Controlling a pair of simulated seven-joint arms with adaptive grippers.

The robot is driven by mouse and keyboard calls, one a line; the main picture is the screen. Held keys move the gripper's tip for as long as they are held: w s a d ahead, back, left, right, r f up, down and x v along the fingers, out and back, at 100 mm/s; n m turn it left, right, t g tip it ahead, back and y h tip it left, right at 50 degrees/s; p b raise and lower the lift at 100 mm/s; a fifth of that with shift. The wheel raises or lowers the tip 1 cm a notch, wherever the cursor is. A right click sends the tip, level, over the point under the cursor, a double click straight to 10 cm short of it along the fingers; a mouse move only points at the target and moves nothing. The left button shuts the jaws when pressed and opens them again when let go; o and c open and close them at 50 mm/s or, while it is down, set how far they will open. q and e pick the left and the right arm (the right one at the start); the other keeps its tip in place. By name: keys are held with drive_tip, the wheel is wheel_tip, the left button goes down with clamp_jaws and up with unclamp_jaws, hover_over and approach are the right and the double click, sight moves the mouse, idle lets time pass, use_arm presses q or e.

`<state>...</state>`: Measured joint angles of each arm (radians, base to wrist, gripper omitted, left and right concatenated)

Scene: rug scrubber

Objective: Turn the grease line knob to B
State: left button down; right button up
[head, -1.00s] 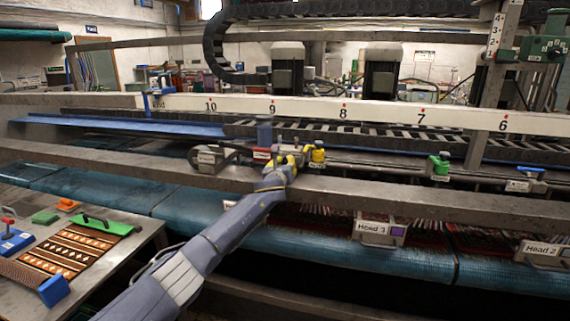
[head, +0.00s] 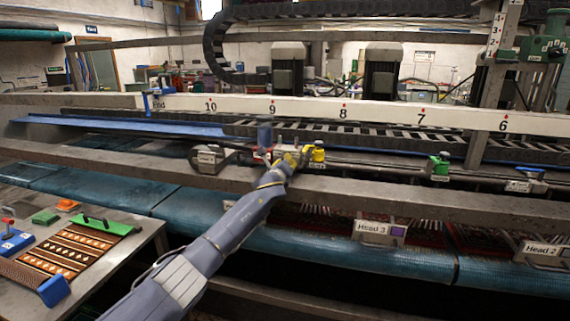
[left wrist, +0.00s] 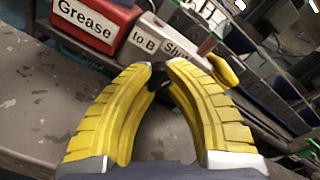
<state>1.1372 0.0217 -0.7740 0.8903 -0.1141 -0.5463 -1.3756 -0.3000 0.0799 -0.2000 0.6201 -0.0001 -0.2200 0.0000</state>
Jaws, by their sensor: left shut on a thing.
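My left gripper (head: 291,155) reaches over the front beam to the grease line fittings. In the left wrist view its yellow fingers (left wrist: 160,72) are closed at the tips on a small dark knob (left wrist: 157,78), mostly hidden between them. Behind the fingertips are a red block labelled "Grease" (left wrist: 88,25), a grey block labelled "to B" (left wrist: 143,42) and a partly covered label starting "Sh" (left wrist: 176,50). The knob's pointing direction cannot be made out. My right gripper is not in view.
A yellow-topped valve (head: 317,152) stands just right of the gripper, and a green one (head: 440,163) further right. The long metal beam (head: 400,196) runs in front. A side table (head: 140,240) with rug samples is at the lower left.

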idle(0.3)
use_arm(q)
drive_tip(key=c, duration=1.2)
unclamp_jaws()
drive_tip(key=shift+o, duration=0.2)
drive_tip(key=shift+s, duration=0.1)
drive_tip(key=s+a, duration=0.2)
drive_tip(key=s, duration=0.9)
drive_tip(key=shift+s+r, duration=0.2)
drive_tip(key=shift+s, duration=0.1)
drive_tip(key=shift+a, duration=0.1)
